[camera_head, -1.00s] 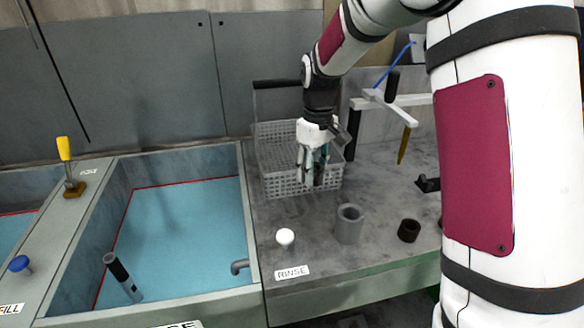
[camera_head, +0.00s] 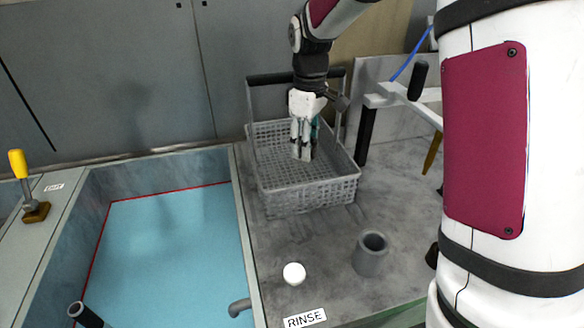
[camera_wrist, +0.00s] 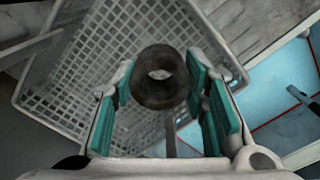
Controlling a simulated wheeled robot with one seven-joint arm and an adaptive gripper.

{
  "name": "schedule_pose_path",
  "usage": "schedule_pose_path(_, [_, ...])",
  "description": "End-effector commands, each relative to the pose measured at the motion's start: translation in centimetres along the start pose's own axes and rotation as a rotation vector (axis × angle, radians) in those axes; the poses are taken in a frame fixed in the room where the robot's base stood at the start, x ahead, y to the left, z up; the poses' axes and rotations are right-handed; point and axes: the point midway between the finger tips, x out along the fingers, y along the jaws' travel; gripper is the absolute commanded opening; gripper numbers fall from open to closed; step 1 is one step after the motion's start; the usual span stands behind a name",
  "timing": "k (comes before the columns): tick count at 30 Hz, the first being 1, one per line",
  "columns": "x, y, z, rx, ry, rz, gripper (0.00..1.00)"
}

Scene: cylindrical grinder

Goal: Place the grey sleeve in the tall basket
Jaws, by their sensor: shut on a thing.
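The grey mesh basket (camera_head: 309,192), with a tall dark-topped handle, stands on the counter right of the blue tank. My gripper (camera_head: 303,154) points down over the basket, its fingertips within the basket's outline; their height above its floor is hard to tell. In the wrist view my gripper (camera_wrist: 168,100) is shut on a dark grey hollow sleeve (camera_wrist: 160,92), between its teal pads, with the basket's mesh (camera_wrist: 110,62) behind. In the head view the fingers mostly hide the held sleeve. A wider grey hollow cylinder (camera_head: 370,254) stands upright on the counter.
A white ball-like knob (camera_head: 294,273) and a RINSE label (camera_head: 305,318) are at the counter's front. The tank (camera_head: 165,250) lies left. A white bracket (camera_head: 400,98) with a dark post stands right of the basket. Bare counter (camera_head: 310,235) lies before the basket.

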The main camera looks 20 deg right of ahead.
Motion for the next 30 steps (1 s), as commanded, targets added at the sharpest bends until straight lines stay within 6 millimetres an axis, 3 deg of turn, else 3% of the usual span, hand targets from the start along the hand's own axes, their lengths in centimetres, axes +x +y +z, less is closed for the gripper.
schedule_pose_path(16, [7.9,-0.1,0.1,0.000,-0.001,-0.001,0.00])
schedule_pose_path(23, [9.6,-0.1,0.1,0.001,0.000,0.000,0.00])
schedule_pose_path(30, [12.5,-0.1,0.1,0.001,-0.001,0.000,0.00])
